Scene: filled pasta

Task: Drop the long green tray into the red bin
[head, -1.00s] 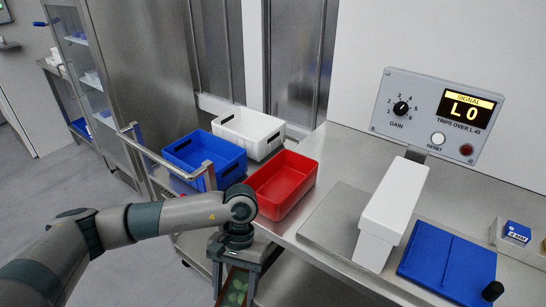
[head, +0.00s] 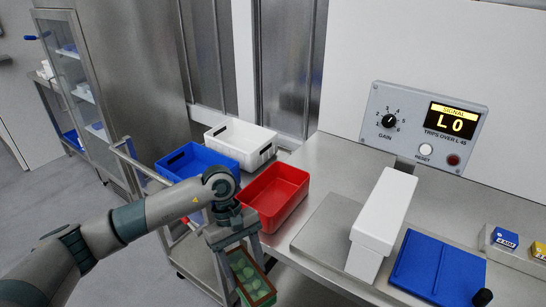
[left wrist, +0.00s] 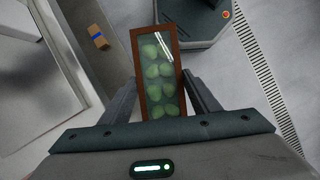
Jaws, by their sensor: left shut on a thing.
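The long tray (left wrist: 159,75) has a brown rim and a clear top with several green pieces of filled pasta under it. It also shows in the head view (head: 250,277) at the bottom. My left gripper (head: 240,258) is shut on the tray, one finger on each long side, and holds it in the air in front of the bench edge. The red bin (head: 290,178) stands on the left end of the bench, behind and to the right of my left gripper. The bin looks empty. My right gripper is not in view.
A blue bin (head: 230,153) and a white bin (head: 262,141) stand behind my left arm on a cart with a rail (head: 140,163). A white long box (head: 388,205), a blue board (head: 425,268) and a signal panel (head: 400,95) are to the right. Floor shows below the tray.

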